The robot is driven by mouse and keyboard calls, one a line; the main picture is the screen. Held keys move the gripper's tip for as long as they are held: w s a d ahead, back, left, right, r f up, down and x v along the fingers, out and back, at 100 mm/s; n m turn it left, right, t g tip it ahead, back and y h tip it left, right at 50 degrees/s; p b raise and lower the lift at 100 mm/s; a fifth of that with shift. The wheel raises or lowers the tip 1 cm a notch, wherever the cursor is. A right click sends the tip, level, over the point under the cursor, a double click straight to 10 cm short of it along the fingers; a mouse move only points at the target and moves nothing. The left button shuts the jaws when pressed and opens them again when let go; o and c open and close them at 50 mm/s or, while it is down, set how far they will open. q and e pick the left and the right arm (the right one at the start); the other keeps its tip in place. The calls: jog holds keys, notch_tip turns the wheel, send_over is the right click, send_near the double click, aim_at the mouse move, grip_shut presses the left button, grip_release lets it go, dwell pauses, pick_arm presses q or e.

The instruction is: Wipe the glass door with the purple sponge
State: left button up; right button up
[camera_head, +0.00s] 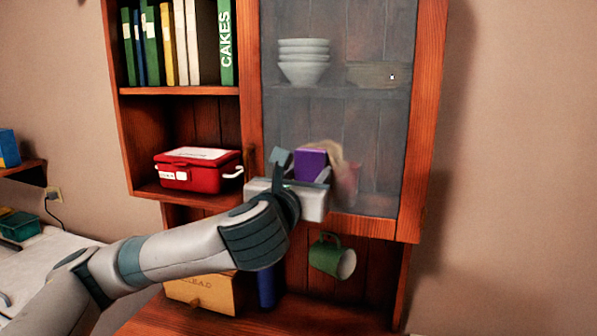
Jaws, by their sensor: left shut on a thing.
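The purple sponge (311,162) is held in my left gripper (308,176), in front of the lower part of the glass door (340,120). My left gripper is shut on the sponge, and its arm reaches in from the lower left. The glass door is closed and looks hazy, with a wooden frame at its right. I cannot tell whether the sponge touches the glass. My right gripper is not in view.
Behind the glass are stacked white bowls (303,62). Left of the door are books (180,45) and a red box (198,168). A green mug (331,258) hangs below the cabinet. A wooden bread box (203,292) stands under my arm.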

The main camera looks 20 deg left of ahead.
aim_at(348, 163)
pick_arm(q)
jog(key=shift+d, duration=0.25)
jog(key=shift+d+r+p, duration=0.1)
jog(key=shift+d+p, duration=0.2)
jog(key=shift+d, duration=1.25)
jog(key=shift+d, duration=0.15)
jog(key=shift+s+d+p, duration=0.1)
jog(key=shift+d+p, duration=0.3)
jog(key=shift+d, duration=1.3)
jog(key=shift+a+r+p, duration=0.1)
jog(key=shift+r+p, duration=0.65)
jog(key=shift+r, duration=0.05)
